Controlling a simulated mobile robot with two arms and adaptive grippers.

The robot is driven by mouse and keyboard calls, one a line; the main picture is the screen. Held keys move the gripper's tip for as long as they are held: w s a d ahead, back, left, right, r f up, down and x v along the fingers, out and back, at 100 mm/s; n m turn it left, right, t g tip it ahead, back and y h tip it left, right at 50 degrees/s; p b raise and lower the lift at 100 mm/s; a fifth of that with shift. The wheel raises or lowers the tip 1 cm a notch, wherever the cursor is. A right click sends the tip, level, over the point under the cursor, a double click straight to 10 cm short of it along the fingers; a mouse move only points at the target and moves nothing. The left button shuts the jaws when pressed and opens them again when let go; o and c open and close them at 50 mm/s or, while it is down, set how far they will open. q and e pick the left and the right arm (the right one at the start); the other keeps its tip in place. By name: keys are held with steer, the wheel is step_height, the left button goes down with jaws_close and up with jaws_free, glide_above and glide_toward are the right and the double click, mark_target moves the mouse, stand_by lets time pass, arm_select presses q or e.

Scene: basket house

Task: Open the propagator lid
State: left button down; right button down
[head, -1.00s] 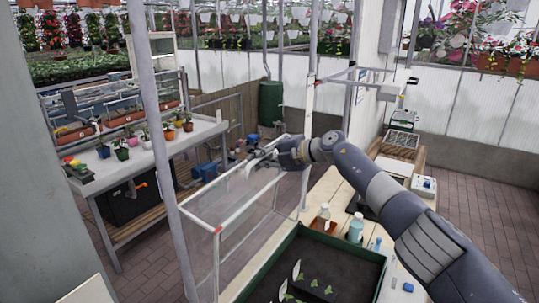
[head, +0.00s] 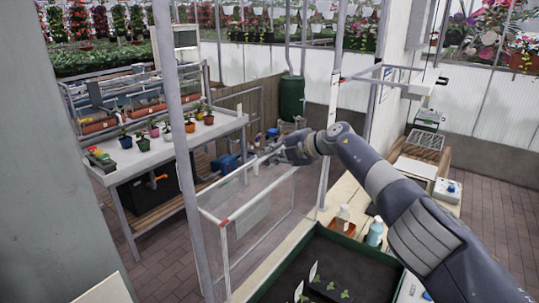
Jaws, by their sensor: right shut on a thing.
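The propagator lid (head: 262,215) is a clear panel in a thin white frame with a red corner piece. It stands raised and steeply tilted at the left side of the dark green propagator tray (head: 360,240). My right gripper (head: 272,156) reaches across from the right and is shut on the lid's upper frame near its far end. The fingers are small here, so the exact contact is hard to see. Small seedlings with white labels stand in the tray's dark soil. My left gripper is not in view.
A grey upright post (head: 180,130) stands left of the lid, with another (head: 332,140) behind the tray. A bench with potted plants (head: 165,150) stands at the left. Bottles (head: 374,232) stand beside the tray, under my right arm. Brick floor is free at far right.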

steer(key=shift+r, duration=0.1)
steer(key=c, duration=2)
jaws_free()
steer(key=shift+o, duration=0.2)
steer(key=shift+v, duration=0.9)
steer(key=shift+s+d+r, duration=0.15)
steer(key=shift+s+d, duration=0.1)
steer(key=shift+d, duration=0.3)
steer(key=v, duration=0.9)
steer(key=shift+r, duration=0.1)
